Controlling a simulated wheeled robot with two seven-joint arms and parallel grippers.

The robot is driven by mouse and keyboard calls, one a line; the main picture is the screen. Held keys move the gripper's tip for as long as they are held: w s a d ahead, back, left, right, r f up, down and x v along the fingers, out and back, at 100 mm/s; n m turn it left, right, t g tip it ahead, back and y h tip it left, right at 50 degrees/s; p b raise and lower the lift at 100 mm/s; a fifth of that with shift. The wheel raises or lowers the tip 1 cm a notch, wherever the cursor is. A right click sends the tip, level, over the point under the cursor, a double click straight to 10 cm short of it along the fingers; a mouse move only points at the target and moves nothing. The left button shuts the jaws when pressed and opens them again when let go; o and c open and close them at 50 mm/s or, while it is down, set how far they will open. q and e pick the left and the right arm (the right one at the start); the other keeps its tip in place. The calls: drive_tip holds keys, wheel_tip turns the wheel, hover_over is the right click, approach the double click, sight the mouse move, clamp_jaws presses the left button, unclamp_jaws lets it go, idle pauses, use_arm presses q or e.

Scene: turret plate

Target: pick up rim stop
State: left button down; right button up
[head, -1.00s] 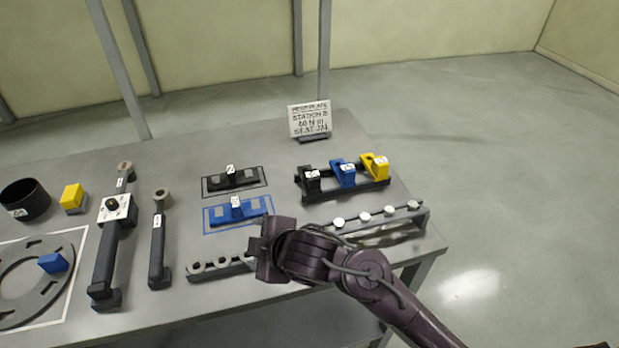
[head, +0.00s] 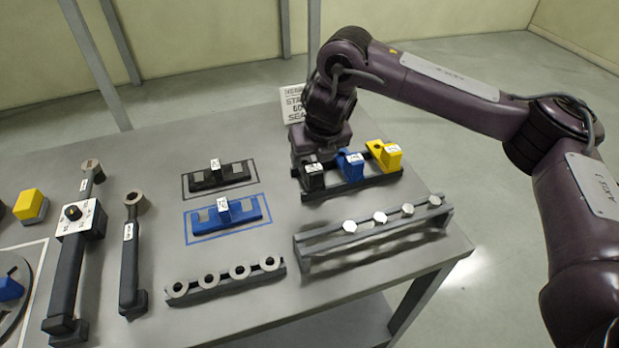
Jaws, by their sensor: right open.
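A black rack (head: 352,184) at the right of the table carries three labelled blocks: a black block (head: 313,180), a blue block (head: 350,167) and a yellow block (head: 386,156). I cannot read their labels, so which one is the rim stop is not clear. My right gripper (head: 312,162) points down right at the black block, its fingers open and partly hidden by the wrist. I cannot tell whether they touch the block. My left gripper is out of view.
A sign (head: 293,103) stands behind my right wrist. In front are a rail with white-topped bolts (head: 379,217) and a ring holder (head: 225,280). Black (head: 238,176) and blue (head: 238,212) pieces lie in outlined areas.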

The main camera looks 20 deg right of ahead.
sight(312, 164)
drive_tip(key=shift+x, duration=0.8)
drive_tip(key=b+x, duration=0.1)
drive_tip(key=x, duration=0.4)
drive_tip(key=shift+f+b, duration=0.2)
drive_tip(key=shift+b, duration=0.2)
drive_tip(key=shift+w+f, duration=0.1)
drive_tip(key=shift+f, duration=0.1)
drive_tip(key=shift+r, duration=0.1)
drive_tip(key=c, duration=1.3)
